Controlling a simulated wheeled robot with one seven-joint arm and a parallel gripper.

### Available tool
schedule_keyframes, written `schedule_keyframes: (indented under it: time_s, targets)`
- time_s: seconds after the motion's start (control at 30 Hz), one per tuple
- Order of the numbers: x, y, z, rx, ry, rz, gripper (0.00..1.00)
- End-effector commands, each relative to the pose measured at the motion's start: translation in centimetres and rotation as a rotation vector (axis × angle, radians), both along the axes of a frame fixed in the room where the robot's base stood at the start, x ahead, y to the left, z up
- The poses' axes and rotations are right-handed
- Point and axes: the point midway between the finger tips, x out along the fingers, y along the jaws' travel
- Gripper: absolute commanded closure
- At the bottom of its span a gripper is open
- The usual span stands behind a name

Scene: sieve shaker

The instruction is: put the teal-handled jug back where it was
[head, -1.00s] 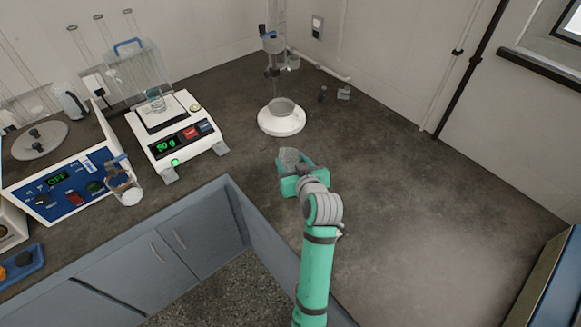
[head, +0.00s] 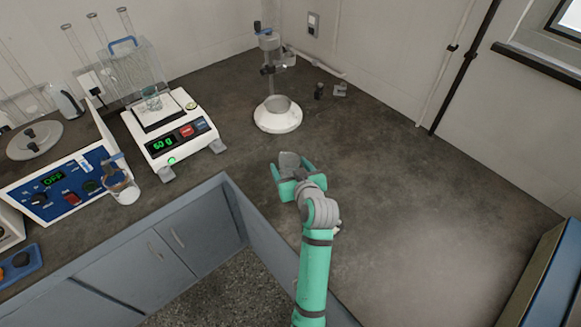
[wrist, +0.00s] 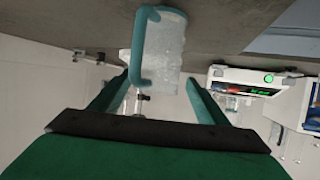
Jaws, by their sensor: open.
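The teal-handled jug is a clear, ribbed jug (wrist: 168,52) with a teal handle (wrist: 140,45). In the wrist view it is at top centre, partly between my spread fingers and ahead of them. My gripper (wrist: 157,80) is open, with a finger on either side and gaps to the jug. In the head view my gripper (head: 291,170) is low over the counter's middle, and the jug (head: 289,159) shows as a greyish shape between its fingers. The jug's handle is not distinct there. I cannot tell for certain whether the jug rests on the counter.
A balance (head: 170,130) with a glass beaker (head: 151,102) on its pan stands left. A blue control panel (head: 58,190) and a small blue-handled jug (head: 122,188) are farther left. The counter to the right is clear.

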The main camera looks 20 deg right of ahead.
Motion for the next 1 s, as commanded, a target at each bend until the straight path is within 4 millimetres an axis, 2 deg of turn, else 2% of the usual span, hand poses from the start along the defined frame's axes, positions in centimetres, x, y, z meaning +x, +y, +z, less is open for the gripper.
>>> schedule_keyframes:
  time_s: [0.17,0.27,0.7,1.0]
  targets:
    - [-0.3,0.0,0.4,0.0,0.001,0.0,0.31]
    - [-1.5,0.0,0.8,0.001,0.0,-0.001,0.31]
    - [-9.2,0.1,4.1,0.0,0.001,-0.005,0.31]
    - [-11.3,-0.2,4.9,0.001,0.001,-0.011,0.31]
